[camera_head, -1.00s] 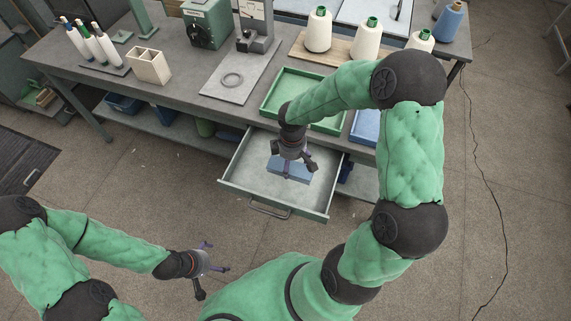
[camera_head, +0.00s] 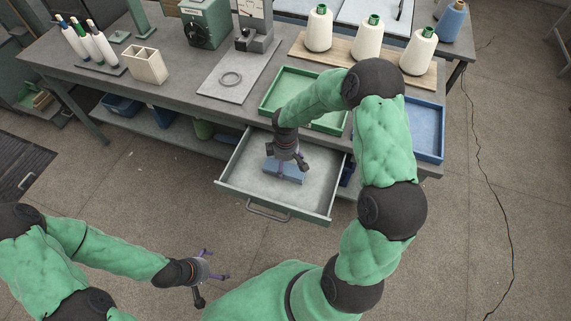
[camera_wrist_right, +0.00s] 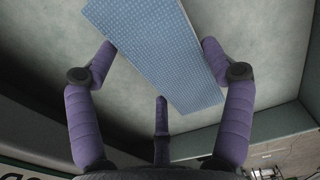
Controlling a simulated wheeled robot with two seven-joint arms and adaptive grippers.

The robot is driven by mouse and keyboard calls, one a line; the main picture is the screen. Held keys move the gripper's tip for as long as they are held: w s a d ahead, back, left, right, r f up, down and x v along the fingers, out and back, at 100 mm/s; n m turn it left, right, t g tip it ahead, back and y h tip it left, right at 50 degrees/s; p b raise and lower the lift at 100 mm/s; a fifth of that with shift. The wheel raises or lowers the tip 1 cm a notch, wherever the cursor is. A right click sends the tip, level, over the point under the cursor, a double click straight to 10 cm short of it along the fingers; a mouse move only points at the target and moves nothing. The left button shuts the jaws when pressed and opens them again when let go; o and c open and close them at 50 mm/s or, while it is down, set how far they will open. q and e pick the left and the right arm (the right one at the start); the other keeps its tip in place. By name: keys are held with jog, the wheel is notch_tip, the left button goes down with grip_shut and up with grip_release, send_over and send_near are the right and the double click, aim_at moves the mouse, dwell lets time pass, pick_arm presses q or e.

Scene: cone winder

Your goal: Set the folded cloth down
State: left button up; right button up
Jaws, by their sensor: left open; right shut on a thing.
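The folded cloth (camera_head: 284,176) is a flat blue rectangle inside the open grey drawer (camera_head: 247,188). My right gripper (camera_head: 287,167) points down into the drawer and is shut on the cloth. In the right wrist view the cloth (camera_wrist_right: 168,55) runs between the purple fingers, with the pale drawer floor (camera_wrist_right: 255,30) behind it. I cannot tell whether the cloth touches the drawer floor. My left gripper (camera_head: 212,278) is open and empty, low over the floor at the bottom left, away from the drawer.
The workbench (camera_head: 190,75) stands above the drawer, with a green tray (camera_head: 268,97) and a blue tray (camera_head: 428,125) on top. Several yarn cones (camera_head: 368,38) stand at the back. Bare drawer floor surrounds the cloth.

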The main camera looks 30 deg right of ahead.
aim_at(285, 165)
jog(key=shift+f, duration=0.15)
jog(key=o, duration=1)
jog(key=shift+o, duration=0.2)
notch_tip(285, 165, up, 12)
jog(key=p, duration=0.4)
jog(key=shift+r, duration=0.25)
